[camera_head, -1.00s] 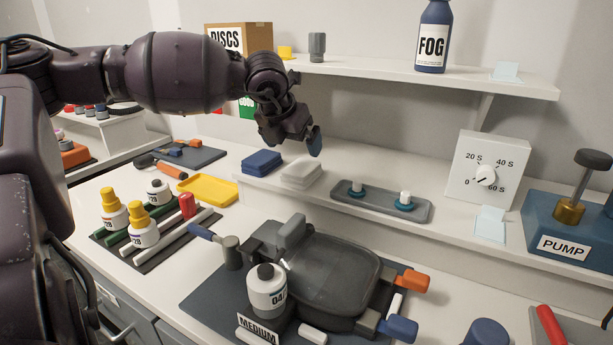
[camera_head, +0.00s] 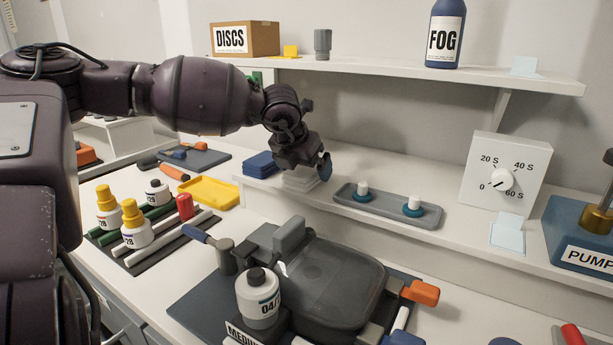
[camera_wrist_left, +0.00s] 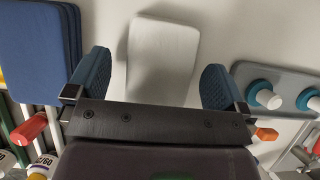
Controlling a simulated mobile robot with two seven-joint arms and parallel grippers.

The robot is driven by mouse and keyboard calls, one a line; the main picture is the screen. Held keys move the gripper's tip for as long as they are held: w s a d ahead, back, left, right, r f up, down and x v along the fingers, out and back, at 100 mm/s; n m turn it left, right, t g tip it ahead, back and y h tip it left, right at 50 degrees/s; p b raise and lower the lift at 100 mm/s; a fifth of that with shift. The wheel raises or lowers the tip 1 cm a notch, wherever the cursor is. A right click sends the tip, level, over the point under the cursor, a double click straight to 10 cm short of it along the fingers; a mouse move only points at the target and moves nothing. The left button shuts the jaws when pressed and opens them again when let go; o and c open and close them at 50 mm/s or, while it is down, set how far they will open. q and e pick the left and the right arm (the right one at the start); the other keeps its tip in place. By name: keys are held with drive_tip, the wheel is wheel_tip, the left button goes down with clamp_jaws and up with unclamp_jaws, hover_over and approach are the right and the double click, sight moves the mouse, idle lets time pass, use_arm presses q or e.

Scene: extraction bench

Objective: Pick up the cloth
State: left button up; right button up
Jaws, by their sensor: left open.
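A folded white cloth (camera_head: 301,178) lies on the lower shelf, partly hidden behind my left gripper in the head view. In the left wrist view the white cloth (camera_wrist_left: 162,60) shows as a pale rounded rectangle between and beyond the two fingers. A folded blue cloth (camera_head: 261,164) lies just left of it, and also shows in the left wrist view (camera_wrist_left: 35,45). My left gripper (camera_head: 316,168) is open and empty above the white cloth, with blue finger pads on either side of it (camera_wrist_left: 158,88). My right gripper is not in view.
A grey tray (camera_head: 386,213) with two white-and-blue knobbed pieces stands right of the white cloth. The timer box (camera_head: 503,174) and pump (camera_head: 585,240) are farther right. The upper shelf (camera_head: 440,76) overhangs behind. A yellow tray (camera_head: 209,192) and bottles stand on the bench below.

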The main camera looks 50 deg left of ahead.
use_arm(q)
drive_tip(key=shift+f, duration=0.3)
idle(0.4)
drive_tip(key=shift+c, duration=0.2)
drive_tip(key=c, duration=1)
drive_tip(key=shift+r, duration=0.15)
